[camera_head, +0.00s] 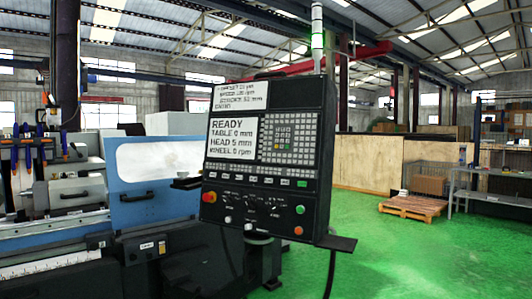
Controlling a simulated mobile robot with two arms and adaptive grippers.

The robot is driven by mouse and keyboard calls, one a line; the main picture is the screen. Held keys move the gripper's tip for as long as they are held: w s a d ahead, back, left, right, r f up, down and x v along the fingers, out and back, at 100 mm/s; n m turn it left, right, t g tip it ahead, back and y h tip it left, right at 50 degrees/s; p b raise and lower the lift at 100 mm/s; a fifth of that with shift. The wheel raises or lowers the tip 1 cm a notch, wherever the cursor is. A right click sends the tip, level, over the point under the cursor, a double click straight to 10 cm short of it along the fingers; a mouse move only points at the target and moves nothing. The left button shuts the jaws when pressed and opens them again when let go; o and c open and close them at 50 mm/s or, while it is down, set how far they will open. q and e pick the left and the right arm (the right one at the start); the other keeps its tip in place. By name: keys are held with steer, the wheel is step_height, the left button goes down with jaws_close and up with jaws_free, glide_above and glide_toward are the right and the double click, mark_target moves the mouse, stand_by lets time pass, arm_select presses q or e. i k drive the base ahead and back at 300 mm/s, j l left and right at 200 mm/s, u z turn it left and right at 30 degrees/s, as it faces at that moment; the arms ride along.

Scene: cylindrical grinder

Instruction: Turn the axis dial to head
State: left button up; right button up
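The black control panel (312,210) of the grinder stands upright in the middle of the camera_head view, turned slightly. Its screen (232,138) reads READY, TABLE 0 mm, HEAD 5 mm and WHEEL 0 rpm. Below the screen and keypad (289,137), several small dark dials (251,205) with white marks sit in a row. Their labels are too small to read, so I cannot tell which is the axis dial or where it points. Neither of my grippers is in view.
A red knob (209,197) and small green, white and orange buttons flank the dials. A dark ledge (336,243) juts out at the panel's lower right. The blue grinder (145,206) is at left. Green floor (400,255) lies open at right, before a pallet (413,206) and a grey shelf (490,196).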

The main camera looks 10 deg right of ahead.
mark_target(251, 204)
steer(key=i+j+z, duration=0.25)
steer(key=i+j, duration=0.5)
steer(key=j, duration=0.1)
